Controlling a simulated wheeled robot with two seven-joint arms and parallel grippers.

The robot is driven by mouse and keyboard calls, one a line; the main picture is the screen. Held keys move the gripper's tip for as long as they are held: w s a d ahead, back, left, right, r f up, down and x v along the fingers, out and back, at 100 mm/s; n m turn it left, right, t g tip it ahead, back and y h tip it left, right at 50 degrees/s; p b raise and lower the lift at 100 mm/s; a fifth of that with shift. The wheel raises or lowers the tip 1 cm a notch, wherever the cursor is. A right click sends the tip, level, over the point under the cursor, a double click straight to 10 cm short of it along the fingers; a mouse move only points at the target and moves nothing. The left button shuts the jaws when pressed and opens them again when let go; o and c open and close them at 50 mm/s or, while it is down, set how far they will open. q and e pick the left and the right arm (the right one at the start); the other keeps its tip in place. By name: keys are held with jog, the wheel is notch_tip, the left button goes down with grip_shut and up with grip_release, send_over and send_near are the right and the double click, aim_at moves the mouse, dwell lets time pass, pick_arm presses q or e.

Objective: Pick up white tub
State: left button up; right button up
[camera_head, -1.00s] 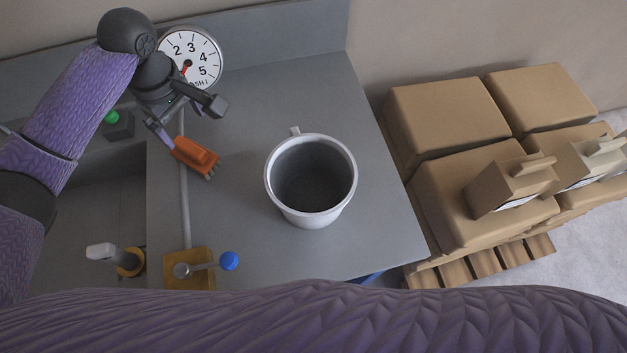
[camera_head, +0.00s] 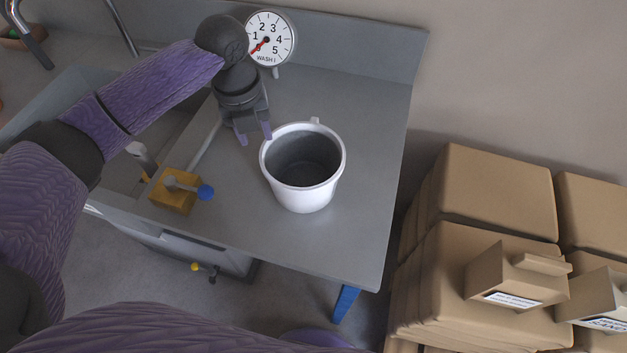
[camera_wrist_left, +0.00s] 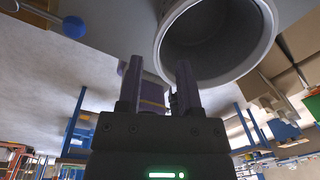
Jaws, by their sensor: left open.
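The white tub (camera_head: 306,197) stands upright on the grey worktop, with a grey inside that looks empty and a small tab at the back of its rim. My left gripper (camera_head: 254,138) is open and empty, just left of the tub's rim, with its fingers pointing down. In the left wrist view the tub (camera_wrist_left: 268,50) fills the upper right, and the open fingers (camera_wrist_left: 158,75) are close to its rim. I cannot tell whether they touch it. My right gripper is not in view.
A dial gauge (camera_head: 270,39) stands behind the tub. A yellow block with a blue-knobbed lever (camera_head: 174,192) sits to the left, beside a sink basin (camera_head: 122,165). Stacked tan sacks (camera_head: 495,195) stand right of the worktop (camera_head: 365,150). The worktop right of the tub is clear.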

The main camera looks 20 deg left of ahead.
aim_at(268, 164)
pick_arm(q)
jog(key=f+b, duration=0.1)
jog(key=f, duration=0.2)
jog(key=f+b, duration=0.1)
jog(key=f, duration=0.2)
jog(key=d+f+b, duration=0.1)
jog(key=f+b, duration=0.1)
jog(key=f, duration=0.2)
jog(key=shift+w, duration=0.35)
grip_shut()
dwell(0.5)
jog(key=shift+r, duration=0.1)
